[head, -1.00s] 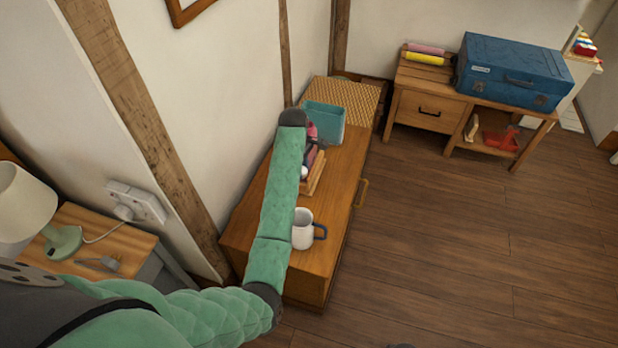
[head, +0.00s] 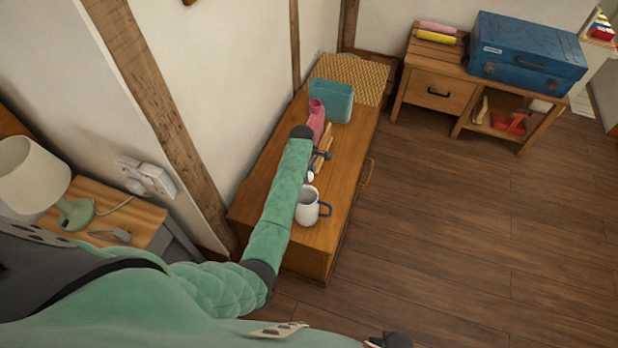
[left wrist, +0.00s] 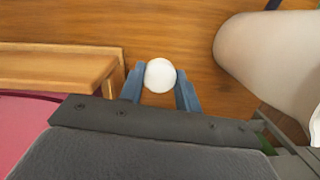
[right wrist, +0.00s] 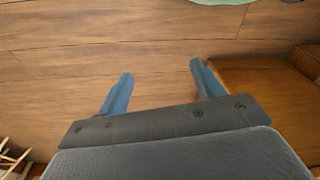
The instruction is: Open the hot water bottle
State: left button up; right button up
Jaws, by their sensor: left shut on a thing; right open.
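The pink hot water bottle (head: 317,118) is on the wooden cabinet, partly hidden by my left arm. A pink surface at the left edge of the left wrist view (left wrist: 25,135) looks like its body. My left gripper (left wrist: 160,88) is shut on a small round white thing (left wrist: 160,74), which looks like the stopper. It holds this above the cabinet top, between the bottle and the white mug, and apart from the bottle's neck. My right gripper (right wrist: 158,78) is open and empty, with wooden floor behind its fingers.
A white mug (head: 306,207) with a blue handle stands close to my left gripper. A wooden rack or tray (head: 324,152) lies beside the bottle, and a teal bin (head: 335,100) stands behind it. The wall is close on the left. Floor (head: 470,220) to the right is clear.

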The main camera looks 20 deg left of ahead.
pick_arm(q)
notch_tip(320, 180, down, 3)
jog(key=shift+f, duration=0.15)
pick_arm(e)
jog(key=shift+w+d+f, duration=0.1)
jog(key=shift+w+f, duration=0.05)
jog(key=shift+f, duration=0.6)
pick_arm(q)
jog(key=shift+f, duration=0.25)
jog(key=o, duration=1.1)
jog(key=shift+c, duration=0.2)
pick_arm(e)
jog(key=shift+r, duration=0.1)
pick_arm(q)
jog(key=shift+r, duration=0.1)
